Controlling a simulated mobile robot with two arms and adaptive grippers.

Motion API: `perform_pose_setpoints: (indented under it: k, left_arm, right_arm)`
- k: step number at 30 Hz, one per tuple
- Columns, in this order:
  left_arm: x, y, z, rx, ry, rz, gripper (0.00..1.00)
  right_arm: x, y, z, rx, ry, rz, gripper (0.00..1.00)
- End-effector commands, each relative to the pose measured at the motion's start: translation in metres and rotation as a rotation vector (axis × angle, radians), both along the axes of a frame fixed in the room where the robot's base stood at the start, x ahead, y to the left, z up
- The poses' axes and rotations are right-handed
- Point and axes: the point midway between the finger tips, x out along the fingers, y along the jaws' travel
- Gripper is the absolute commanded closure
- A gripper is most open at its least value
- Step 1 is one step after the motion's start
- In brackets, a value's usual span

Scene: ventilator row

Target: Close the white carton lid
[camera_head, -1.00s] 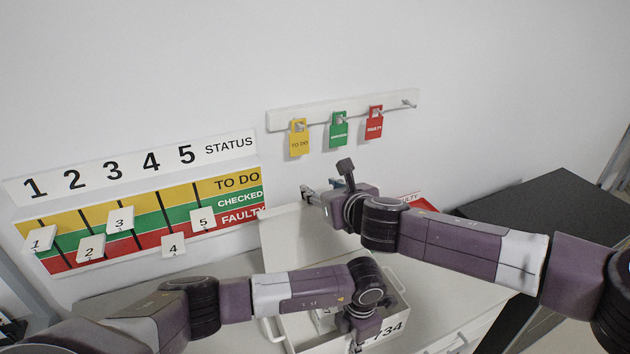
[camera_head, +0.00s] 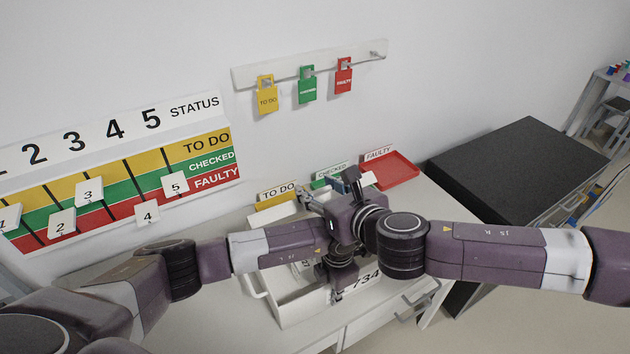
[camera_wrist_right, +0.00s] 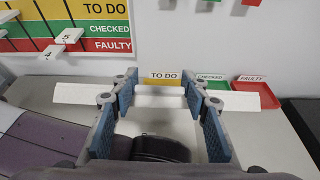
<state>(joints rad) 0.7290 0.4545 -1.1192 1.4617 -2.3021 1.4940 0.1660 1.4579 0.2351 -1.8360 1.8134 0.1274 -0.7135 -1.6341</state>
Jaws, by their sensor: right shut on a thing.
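The white carton (camera_head: 290,312) stands on the counter at the lower middle of the head view, its top open and part of its inside showing. My right gripper (camera_head: 318,197) is above the carton's back side. In the right wrist view, its fingers (camera_wrist_right: 165,88) are closed on the white carton lid (camera_wrist_right: 85,94), which shows as a long strip crossing between and beyond them. In the head view, my right arm hides most of the lid.
Behind the carton, a yellow TO DO tray (camera_head: 276,199), a green CHECKED tray (camera_head: 325,180) and a red FAULTY tray (camera_head: 392,170) line the wall. A status board (camera_head: 120,170) and a rail with three tags (camera_head: 310,66) hang above. A black cabinet (camera_head: 515,165) stands right.

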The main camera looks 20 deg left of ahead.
Motion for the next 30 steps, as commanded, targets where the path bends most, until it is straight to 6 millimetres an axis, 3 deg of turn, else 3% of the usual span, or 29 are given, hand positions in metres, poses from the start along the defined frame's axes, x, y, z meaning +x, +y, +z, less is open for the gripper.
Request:
perform_pose_setpoints:
  k: [11, 12, 16, 30]
  left_arm:
    - [0.0015, 0.0007, 0.0005, 0.001, -0.003, 0.001, 1.0]
    - [0.0015, 0.0007, 0.0005, 0.001, -0.003, 0.001, 1.0]
    - [0.0013, 0.0005, 0.0005, 0.0, -0.003, 0.001, 1.0]
    - [0.0004, 0.0, 0.0003, -0.001, -0.001, 0.0, 1.0]
  right_arm:
    - [-0.0021, -0.0014, -0.0053, -0.005, 0.01, -0.001, 1.0]
    - [-0.002, -0.0014, -0.0052, -0.004, 0.009, -0.001, 0.55]
    - [-0.0015, -0.001, -0.0036, -0.003, 0.006, 0.0, 0.41]
    - [-0.0066, -0.009, 0.0036, 0.0, 0.001, 0.0, 0.39]
